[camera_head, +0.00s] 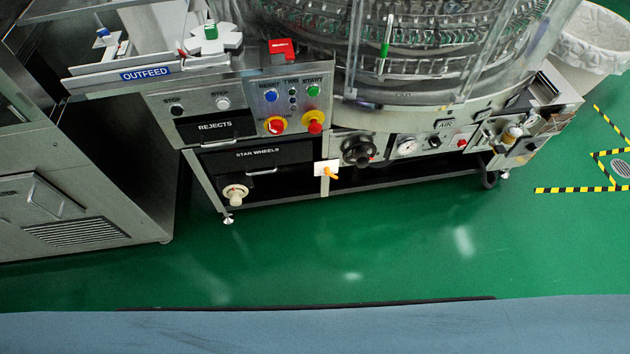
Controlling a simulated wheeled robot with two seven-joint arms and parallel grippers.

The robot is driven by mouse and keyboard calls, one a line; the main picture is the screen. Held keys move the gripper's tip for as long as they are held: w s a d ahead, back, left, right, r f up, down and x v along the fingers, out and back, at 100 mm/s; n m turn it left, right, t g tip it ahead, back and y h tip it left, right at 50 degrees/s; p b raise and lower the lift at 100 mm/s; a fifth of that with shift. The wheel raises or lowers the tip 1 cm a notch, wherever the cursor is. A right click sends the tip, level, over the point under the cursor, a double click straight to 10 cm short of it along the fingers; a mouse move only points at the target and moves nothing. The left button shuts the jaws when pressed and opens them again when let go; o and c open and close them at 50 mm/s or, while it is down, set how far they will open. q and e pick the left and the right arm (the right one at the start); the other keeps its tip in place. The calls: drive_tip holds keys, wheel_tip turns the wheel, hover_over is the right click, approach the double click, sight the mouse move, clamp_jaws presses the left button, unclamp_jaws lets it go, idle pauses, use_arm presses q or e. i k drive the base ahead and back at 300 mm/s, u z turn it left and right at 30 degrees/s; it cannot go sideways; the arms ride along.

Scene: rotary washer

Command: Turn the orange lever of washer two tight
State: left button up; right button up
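The rotary washer (340,118) stands at the top middle of the head view. A small orange lever (330,174) sits on a pale square plate (321,168) at the washer's lower front, right of the STAR WHEELS drawer (257,155). The lever points to the right and slightly down from the plate. The word TWO shows on the control panel above, between a blue and a green button. Neither of my grippers is in view, and nothing touches the lever.
A black round knob (357,151) and a gauge (405,146) are right of the lever. A cream knob (235,193) is low on the left. A steel cabinet (80,190) stands at left. Green floor (350,250) is clear before the washer. A white bin (590,45) stands at upper right.

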sight(327, 171)
drive_tip(key=u, duration=0.95)
drive_tip(key=i, duration=1)
drive_tip(key=z, duration=1.4)
